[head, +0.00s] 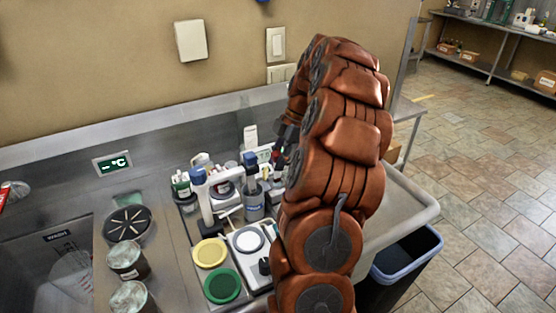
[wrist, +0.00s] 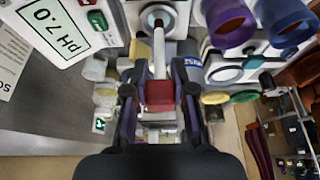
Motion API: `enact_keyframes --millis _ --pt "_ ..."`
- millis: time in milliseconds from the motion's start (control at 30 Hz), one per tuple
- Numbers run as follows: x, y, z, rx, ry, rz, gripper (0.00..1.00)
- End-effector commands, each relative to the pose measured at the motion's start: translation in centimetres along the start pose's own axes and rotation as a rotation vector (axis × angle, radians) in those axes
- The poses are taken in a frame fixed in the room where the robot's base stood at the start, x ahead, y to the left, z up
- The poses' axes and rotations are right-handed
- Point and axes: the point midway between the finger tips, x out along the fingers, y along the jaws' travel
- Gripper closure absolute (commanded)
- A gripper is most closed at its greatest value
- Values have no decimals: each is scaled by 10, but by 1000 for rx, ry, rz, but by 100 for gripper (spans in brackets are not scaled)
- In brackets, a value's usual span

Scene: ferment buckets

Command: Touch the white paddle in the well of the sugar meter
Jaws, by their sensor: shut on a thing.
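My gripper (wrist: 160,92) is shut on the red grip of the white paddle (wrist: 159,55) in the wrist view. The paddle's thin white stem points away from the fingers. Its far end overlaps the lower part of a round, dark-ringed well (wrist: 157,16) on a white device (wrist: 180,10), likely the sugar meter, at the top edge. I cannot tell whether the tip touches the well or hovers over it. In the head view my gripper (head: 281,145) is mostly hidden behind my arm, and the paddle cannot be made out clearly.
Purple (wrist: 230,22) and blue (wrist: 287,22) cups crowd the right. In the head view, yellow (head: 209,252) and green (head: 222,285) discs and bottles fill the steel counter.

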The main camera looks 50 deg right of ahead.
Motion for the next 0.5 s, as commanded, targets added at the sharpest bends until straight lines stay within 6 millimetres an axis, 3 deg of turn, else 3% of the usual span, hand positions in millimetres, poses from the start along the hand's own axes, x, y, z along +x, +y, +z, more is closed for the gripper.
enact_keyframes --millis 500 --pt "5 0 2 0 0 0 100"
